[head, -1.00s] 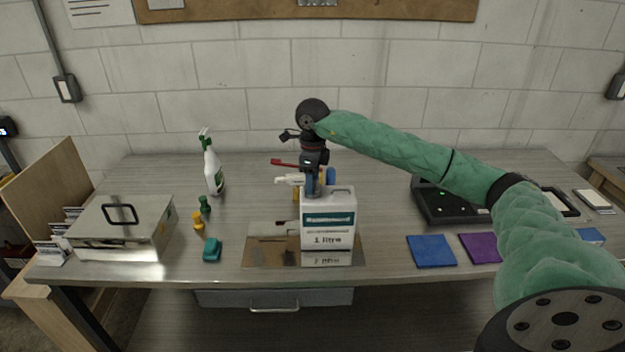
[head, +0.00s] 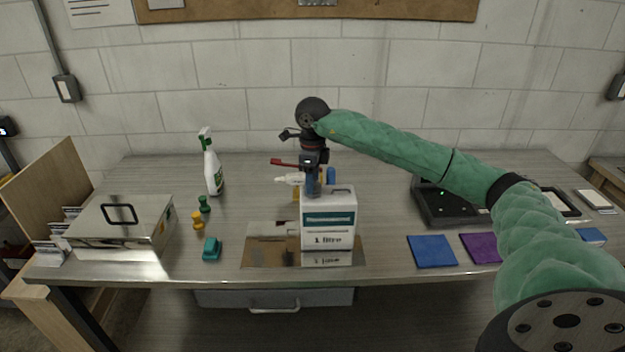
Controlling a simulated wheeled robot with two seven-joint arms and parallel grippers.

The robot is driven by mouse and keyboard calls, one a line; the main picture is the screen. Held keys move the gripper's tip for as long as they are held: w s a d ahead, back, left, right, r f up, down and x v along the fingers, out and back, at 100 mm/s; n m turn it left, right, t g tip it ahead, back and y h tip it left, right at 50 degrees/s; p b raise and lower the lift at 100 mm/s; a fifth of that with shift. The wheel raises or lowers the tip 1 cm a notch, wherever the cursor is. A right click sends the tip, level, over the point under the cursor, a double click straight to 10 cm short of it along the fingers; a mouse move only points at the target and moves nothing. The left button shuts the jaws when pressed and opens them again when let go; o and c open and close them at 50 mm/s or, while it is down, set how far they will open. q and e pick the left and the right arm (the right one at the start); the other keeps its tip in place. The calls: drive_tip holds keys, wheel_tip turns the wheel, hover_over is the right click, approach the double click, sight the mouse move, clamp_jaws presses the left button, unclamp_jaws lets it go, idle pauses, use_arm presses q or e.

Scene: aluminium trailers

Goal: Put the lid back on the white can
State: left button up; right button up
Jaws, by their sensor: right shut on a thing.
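The white can (head: 328,225) stands upright on a shiny metal plate near the table's front edge, its green and black "1 litre" label facing me. My right gripper (head: 313,190) points down just above the can's top left, where the can's opening seems to be. It is shut on a small blue thing that looks like the lid (head: 313,186). The fingers hide most of the lid, and I cannot tell whether it touches the can. My left gripper is not in view.
A metal box (head: 120,230), a spray bottle (head: 212,170) and small green and yellow pieces stand left. A marker and other items are behind the can. Blue (head: 432,251) and purple (head: 480,247) squares and a black device (head: 440,205) lie right. The metal plate (head: 270,250) is bare left of the can.

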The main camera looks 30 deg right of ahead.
use_arm(q)
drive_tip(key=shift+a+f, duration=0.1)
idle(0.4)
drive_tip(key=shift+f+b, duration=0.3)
drive_tip(key=shift+b, duration=0.15)
use_arm(e)
drive_tip(key=shift+s+d, duration=0.1)
drive_tip(key=shift+s, duration=0.05)
